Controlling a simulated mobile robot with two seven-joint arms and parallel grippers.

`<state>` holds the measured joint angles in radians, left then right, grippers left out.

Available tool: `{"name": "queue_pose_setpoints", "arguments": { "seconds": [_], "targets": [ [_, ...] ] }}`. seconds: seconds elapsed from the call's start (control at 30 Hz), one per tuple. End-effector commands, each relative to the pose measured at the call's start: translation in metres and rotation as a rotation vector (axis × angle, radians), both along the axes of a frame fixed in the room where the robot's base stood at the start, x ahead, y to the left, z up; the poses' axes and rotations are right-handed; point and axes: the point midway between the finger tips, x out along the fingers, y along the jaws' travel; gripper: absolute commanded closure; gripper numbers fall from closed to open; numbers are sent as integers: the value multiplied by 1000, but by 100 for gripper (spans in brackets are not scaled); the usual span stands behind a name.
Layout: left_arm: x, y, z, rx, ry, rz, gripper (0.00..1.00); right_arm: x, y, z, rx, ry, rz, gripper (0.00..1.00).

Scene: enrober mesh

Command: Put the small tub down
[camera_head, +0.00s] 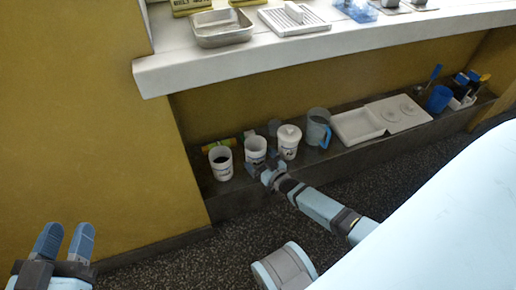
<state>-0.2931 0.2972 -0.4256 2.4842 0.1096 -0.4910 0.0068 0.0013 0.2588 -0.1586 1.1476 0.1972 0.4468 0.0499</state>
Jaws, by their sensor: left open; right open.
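Several small white containers stand upright on the low dark ledge (340,157) under the counter. One open white tub (221,168) with dark contents is at the left. Another white tub (255,146) stands to its right. A lidded white tub (289,146) follows. My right gripper (262,163) is open at the front of the middle tub, low by its base; I cannot tell whether it touches it. The gripper hides the lower part of that tub. My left gripper (65,230) is open and empty at the lower left, far from the tubs.
Right of the tubs stand a clear jug (317,130) with a blue handle, a white tray (354,126) and a blue cup (439,99). A white counter (330,45) overhangs the ledge, with a metal pan (221,28) on it.

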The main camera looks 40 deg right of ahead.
Motion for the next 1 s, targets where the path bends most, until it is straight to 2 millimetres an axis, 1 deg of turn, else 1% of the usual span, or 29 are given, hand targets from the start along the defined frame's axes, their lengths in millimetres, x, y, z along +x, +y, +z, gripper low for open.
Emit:
{"name": "queue_pose_setpoints", "arguments": {
  "seconds": [0.03, 0.07, 0.3, 0.4, 0.5, 0.67, 1.0],
  "targets": [
    [-1, -1, 5, -11, 20, -2, 57, -11, -1, 3, 0, 3, 0, 0],
    [-2, -1, 5, -17, 34, -3, 57, -18, -1, 4, 0, 4, 0, 0],
    [-13, -7, 1, -84, 155, -7, 57, -70, -5, 4, -1, 3, 0, 0],
    [-17, -10, -3, -106, 202, -8, 57, -86, -7, 3, -1, 2, 0, 0],
    [-19, -12, -8, -120, 232, -6, 57, -98, -8, 2, -1, 2, 0, 0],
    [-21, -13, -12, -129, 254, -6, 57, -106, -8, 1, -1, 0, 0, 0],
    [-23, -12, -11, -131, 254, -7, 57, -106, -8, 1, -1, 0, 0, 0]
  ]
}}
